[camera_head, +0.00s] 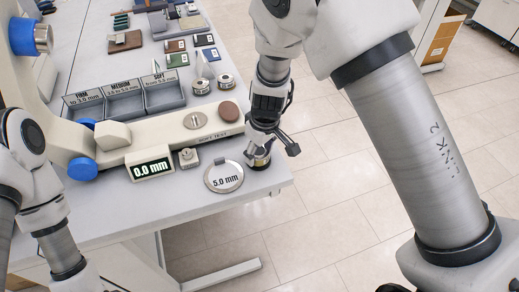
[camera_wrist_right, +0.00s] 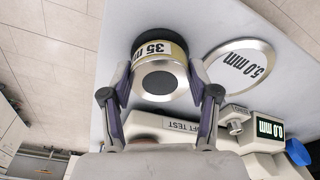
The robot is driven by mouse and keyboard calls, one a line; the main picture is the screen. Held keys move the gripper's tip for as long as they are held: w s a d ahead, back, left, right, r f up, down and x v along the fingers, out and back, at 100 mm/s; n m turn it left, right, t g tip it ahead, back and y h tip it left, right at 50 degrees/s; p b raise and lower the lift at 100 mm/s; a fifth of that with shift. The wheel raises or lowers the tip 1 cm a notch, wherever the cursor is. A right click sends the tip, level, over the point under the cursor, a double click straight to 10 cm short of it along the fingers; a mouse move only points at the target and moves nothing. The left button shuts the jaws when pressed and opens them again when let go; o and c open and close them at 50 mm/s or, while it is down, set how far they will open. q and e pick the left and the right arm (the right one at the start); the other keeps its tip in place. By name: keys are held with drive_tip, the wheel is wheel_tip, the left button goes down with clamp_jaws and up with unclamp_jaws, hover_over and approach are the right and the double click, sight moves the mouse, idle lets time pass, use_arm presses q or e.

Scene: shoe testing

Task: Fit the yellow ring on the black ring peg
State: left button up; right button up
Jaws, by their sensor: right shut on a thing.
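My right gripper (camera_head: 262,150) is low at the table's front right corner. In the right wrist view its two fingers (camera_wrist_right: 160,92) are shut on a short metal cylinder (camera_wrist_right: 159,77) labelled "35 mm". The cylinder has a yellowish band, a black rim and a dark round centre. In the head view the held cylinder (camera_head: 260,161) is partly hidden by the gripper. I cannot tell whether it touches the table.
A "5.0 mm" disc (camera_head: 224,177) lies just left of the right gripper. A tester base (camera_head: 130,138) with a "0.0 mm" display (camera_head: 152,169) stands beside it. Labelled trays (camera_head: 125,105), two metal cylinders (camera_head: 201,86) and coloured pads (camera_head: 177,60) are farther back.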

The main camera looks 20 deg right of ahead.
sight(264, 154)
drive_tip(key=shift+f+b, duration=0.45)
drive_tip(key=shift+f, duration=0.15)
drive_tip(key=o, duration=1.2)
drive_tip(key=shift+o, duration=0.2)
drive_tip(key=shift+r, duration=0.1)
wheel_tip(264, 154, up, 12)
drive_tip(key=s, duration=0.1)
drive_tip(key=shift+s+d, duration=0.15)
drive_tip(key=shift+d, duration=0.2)
